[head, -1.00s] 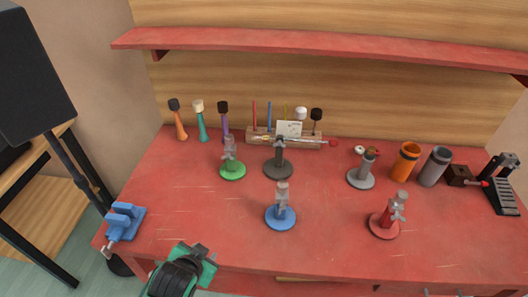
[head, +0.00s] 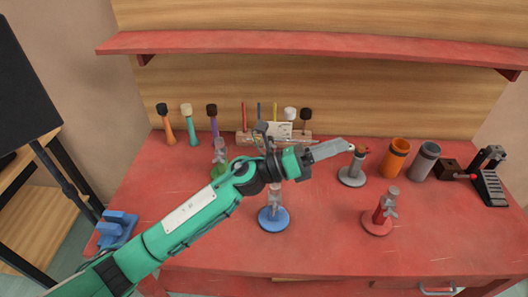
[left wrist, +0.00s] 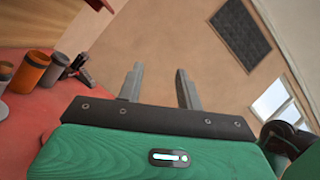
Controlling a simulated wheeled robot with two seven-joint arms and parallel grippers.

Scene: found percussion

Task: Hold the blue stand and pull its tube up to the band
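The blue stand (head: 273,219) is on the red table near its front middle, with a round blue base and a grey tube (head: 276,196) standing upright in it. My left gripper (head: 350,147) is beyond the stand, up and to the right, pointing right above the table. In the left wrist view the left gripper's two fingers (left wrist: 160,88) are apart with nothing between them. My right gripper is not in view.
A red stand (head: 378,222) is at the right front, a grey stand (head: 351,177) behind it. A partly hidden green stand (head: 219,164) is at the back left. Orange (head: 394,158) and grey cups (head: 425,161) are at the back right. A blue vise (head: 116,228) is on the left edge.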

